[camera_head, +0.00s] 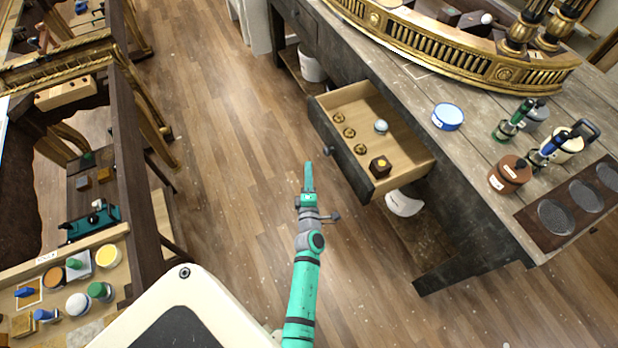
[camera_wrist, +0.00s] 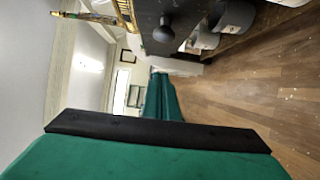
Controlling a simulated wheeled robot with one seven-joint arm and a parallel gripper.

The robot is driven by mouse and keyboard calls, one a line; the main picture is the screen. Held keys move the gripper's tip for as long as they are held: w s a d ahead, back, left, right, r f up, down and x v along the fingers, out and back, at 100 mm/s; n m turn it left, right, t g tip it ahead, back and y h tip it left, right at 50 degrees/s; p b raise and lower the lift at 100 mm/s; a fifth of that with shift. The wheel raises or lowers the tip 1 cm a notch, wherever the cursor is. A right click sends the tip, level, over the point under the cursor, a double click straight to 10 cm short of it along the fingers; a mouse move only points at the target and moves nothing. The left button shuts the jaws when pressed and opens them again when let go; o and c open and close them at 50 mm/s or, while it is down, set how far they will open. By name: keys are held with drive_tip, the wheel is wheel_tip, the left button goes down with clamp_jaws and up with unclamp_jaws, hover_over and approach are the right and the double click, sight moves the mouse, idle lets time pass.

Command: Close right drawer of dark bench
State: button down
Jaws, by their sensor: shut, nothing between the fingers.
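The dark bench (camera_head: 455,205) stands at the right in the head view. Its right drawer (camera_head: 350,165) is pulled out, with a dark front, a round knob (camera_head: 329,151) and a pale wood inside. My green gripper (camera_head: 308,172) is shut and empty. It is just left of the drawer front and apart from it. In the wrist view a dark knob (camera_wrist: 164,30) shows at the top, beyond my fingers (camera_wrist: 160,98).
A gilt carved piece (camera_head: 470,62) and jars such as a blue-lidded tin (camera_head: 448,117) stand on the bench top. A white bucket (camera_head: 312,66) is under the bench. A cluttered workbench (camera_head: 75,290) is at the left. The wooden floor (camera_head: 225,160) between is clear.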

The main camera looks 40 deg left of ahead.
drive_tip(key=w+a, duration=0.1)
drive_tip(key=w, duration=0.5)
drive_tip(key=shift+w, duration=0.25)
idle(0.3)
